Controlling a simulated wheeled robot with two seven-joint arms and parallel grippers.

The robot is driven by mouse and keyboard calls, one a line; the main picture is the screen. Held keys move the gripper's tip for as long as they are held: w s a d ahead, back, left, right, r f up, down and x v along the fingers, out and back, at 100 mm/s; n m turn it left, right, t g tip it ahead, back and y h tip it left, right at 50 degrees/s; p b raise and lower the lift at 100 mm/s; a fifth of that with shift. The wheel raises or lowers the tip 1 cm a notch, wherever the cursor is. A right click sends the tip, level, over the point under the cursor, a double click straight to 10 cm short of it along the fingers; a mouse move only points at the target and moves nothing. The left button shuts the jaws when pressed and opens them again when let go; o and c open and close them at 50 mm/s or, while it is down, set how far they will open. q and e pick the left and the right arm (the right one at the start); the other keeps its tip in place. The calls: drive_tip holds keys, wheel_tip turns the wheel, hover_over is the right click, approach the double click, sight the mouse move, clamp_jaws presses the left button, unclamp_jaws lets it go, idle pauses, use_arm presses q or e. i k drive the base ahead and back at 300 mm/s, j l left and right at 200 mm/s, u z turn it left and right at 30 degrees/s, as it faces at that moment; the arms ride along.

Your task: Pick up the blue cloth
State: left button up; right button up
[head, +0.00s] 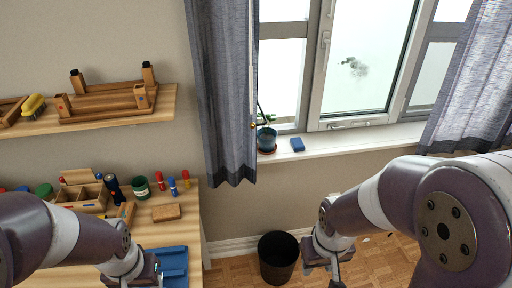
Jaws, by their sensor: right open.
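A small folded blue cloth (297,144) lies on the white windowsill (375,138), just right of a potted plant (266,138). My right gripper (335,278) is low at the bottom of the head view, well below the sill and apart from the cloth. It is open and I see nothing in it. My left gripper (146,282) is over the desk at the lower left, its fingers cut off by the frame edge, so its opening cannot be judged.
A dark bin (278,256) stands on the floor beside my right gripper. The desk (185,222) holds a blue tray (173,264), a wooden block (166,212) and a green cup (141,187). A grey curtain (224,90) hangs left of the sill. A window pane has a dark smudge.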

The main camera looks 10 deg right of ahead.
sight(297, 144)
drive_tip(key=i+l+u, duration=0.2)
drive_tip(key=l+u, duration=0.25)
drive_tip(key=i+l+u, duration=0.15)
drive_tip(key=l+u, duration=1.2)
drive_tip(key=k+l, duration=0.1)
drive_tip(key=l, duration=1.65)
drive_tip(key=k+l, duration=0.15)
drive_tip(key=l, duration=0.75)
